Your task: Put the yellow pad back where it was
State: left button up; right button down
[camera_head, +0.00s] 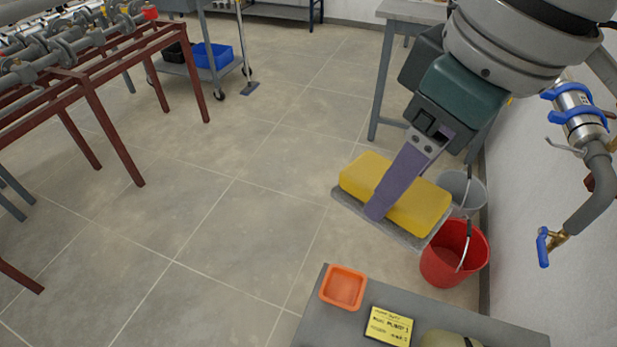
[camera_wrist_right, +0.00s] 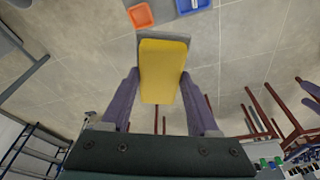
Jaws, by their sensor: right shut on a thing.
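The yellow pad (camera_head: 418,204) is a thick rounded block with a grey layer on its underside. My right gripper (camera_head: 376,212) is shut on it, with a purple finger across its near side. It holds the pad in the air, tilted in the picture, beyond a grey bench top (camera_head: 319,318). In the right wrist view the pad (camera_wrist_right: 160,72) sits between the two purple fingers. My left gripper is not in view.
An orange tray (camera_head: 343,287) and a yellow label card (camera_head: 388,326) are on the bench top. A red bucket (camera_head: 445,262) and a grey bucket (camera_head: 475,192) stand on the floor near the right wall. Blue-handled pipework (camera_head: 590,165) is at right.

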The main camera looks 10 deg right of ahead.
jog(key=a+f+n+b, duration=0.1)
jog(key=f+b, duration=1)
jog(key=f, duration=0.4)
jog(key=w+f+n+b, duration=0.1)
jog(key=f+n+b, duration=0.1)
jog(key=f+b, duration=0.9)
jog(key=w+a+f+n+y+b, duration=0.1)
jog(key=f+b, duration=1)
jog(key=f, duration=0.8)
jog(key=shift+w+a+f+n, duration=0.2)
jog(key=shift+a+f+n, duration=0.1)
jog(key=shift+a, duration=0.05)
notch_tip(320, 180, down, 4)
jog(key=shift+r+b, duration=0.2)
jog(key=shift+b, duration=0.85)
jog(key=shift+f, duration=0.2)
jog(key=shift+f, duration=0.15)
jog(key=shift+c, duration=0.7)
grip_release()
